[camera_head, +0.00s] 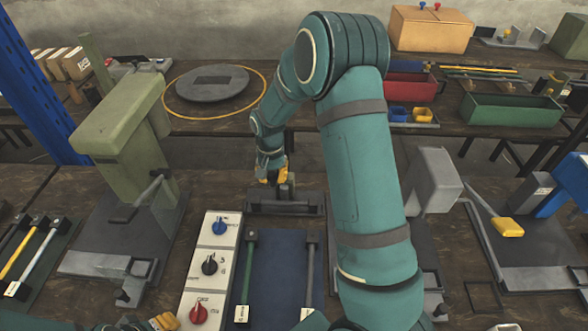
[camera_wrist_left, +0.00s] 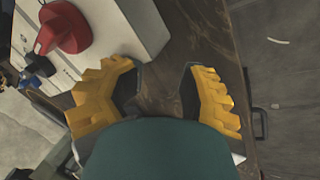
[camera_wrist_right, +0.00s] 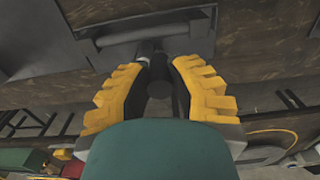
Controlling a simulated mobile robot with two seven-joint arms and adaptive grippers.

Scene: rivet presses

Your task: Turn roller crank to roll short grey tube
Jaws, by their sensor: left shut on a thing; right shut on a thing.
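The roller bench tool (camera_head: 285,208) stands beyond the blue mat in the head view, a dark base with a grey cylinder across it. It also shows in the right wrist view (camera_wrist_right: 145,34). My right gripper (camera_head: 273,172) is shut on the dark crank handle (camera_wrist_right: 160,88), between its yellow fingers. I cannot tell whether the cylinder is a roller or the short grey tube. A grey rod (camera_head: 310,268) lies on the mat's right side. My left gripper (camera_wrist_left: 160,72) is beside the control box; its fingers stand apart, with tabletop between them and no held object visible.
The control box (camera_head: 208,262) has blue, black and red knobs. A green rod (camera_head: 247,275) lies on the blue mat (camera_head: 278,275). A green press (camera_head: 125,140) stands left and a grey press (camera_head: 432,180) right, behind my right arm. A round grey plate (camera_head: 212,85) lies on the back table.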

